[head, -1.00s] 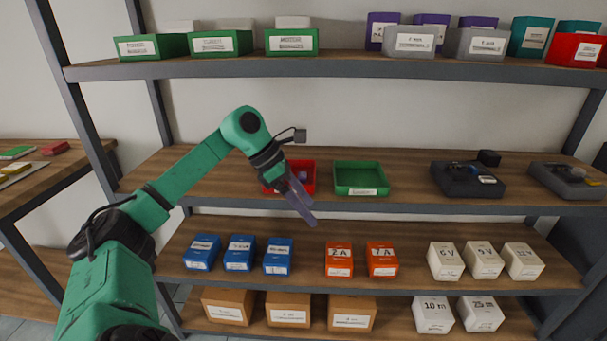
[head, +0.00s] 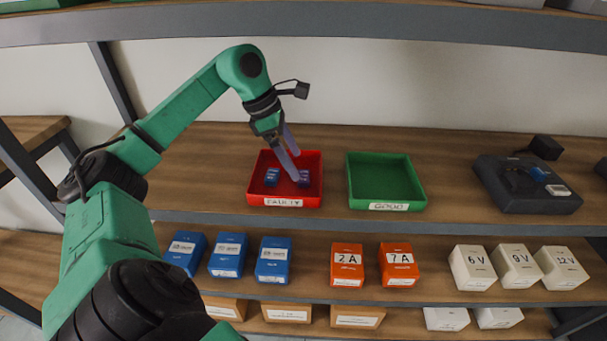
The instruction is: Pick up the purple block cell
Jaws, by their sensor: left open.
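My left gripper (head: 295,168) is over the red tray (head: 284,202), which is labelled "FAULTY" and stands on the middle shelf. Its two long purplish fingers point down to the right and are apart, with nothing between them. Two small blocks show in the tray. The one at left is blue (head: 271,177). The one at right (head: 305,178) looks purple-blue and lies beside the fingertips, partly hidden by them. I cannot tell whether the fingers touch it. My right gripper is not in view.
An empty green tray (head: 388,205) labelled "GOOD" stands right of the red one. A dark device (head: 525,187) is farther right. The upper shelf (head: 420,30) runs above my arm. Blue boxes (head: 228,255), orange boxes (head: 347,266) and white boxes (head: 517,267) fill the shelf below.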

